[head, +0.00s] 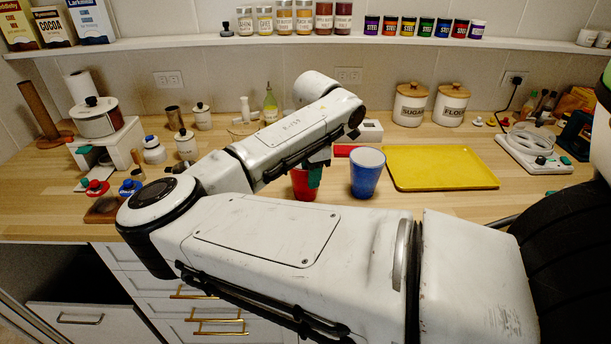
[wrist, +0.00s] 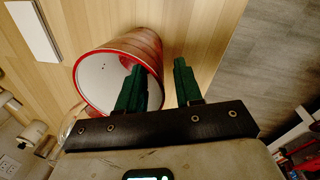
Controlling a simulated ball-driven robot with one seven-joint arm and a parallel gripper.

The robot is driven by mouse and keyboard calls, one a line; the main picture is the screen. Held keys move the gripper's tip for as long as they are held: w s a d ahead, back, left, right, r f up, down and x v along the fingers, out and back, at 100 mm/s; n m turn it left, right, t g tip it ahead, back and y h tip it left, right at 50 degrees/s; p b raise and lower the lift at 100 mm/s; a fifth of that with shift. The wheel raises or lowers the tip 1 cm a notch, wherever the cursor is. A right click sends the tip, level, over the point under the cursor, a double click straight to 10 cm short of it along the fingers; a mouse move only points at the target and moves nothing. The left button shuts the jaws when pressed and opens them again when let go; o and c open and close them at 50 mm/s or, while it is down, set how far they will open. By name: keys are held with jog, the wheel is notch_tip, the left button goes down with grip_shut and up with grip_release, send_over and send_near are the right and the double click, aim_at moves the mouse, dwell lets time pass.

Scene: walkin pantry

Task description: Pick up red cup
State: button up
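The red cup (head: 301,187) stands on the wooden counter near its front edge, partly hidden by my arm and a green finger. In the wrist view the red cup (wrist: 148,45) shows its red side, rim and white inside. My gripper (wrist: 159,64) is open at the cup's right rim. One green finger overlaps the cup's mouth and seems to be inside it; the other is outside, to the right. A gap shows between the fingers, with the cup wall between them. In the head view my gripper (head: 315,177) is mostly hidden by my arm.
A blue cup (head: 367,174) stands just right of the red cup. A yellow tray (head: 440,168) lies farther right. A white box (head: 367,131) is behind the cups. Canisters (head: 410,105) stand at the back. The counter's front edge is close to the red cup.

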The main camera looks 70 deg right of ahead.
jog(key=shift+w+f, duration=0.1)
jog(key=shift+f, duration=0.65)
jog(key=shift+c, duration=0.3)
grip_shut()
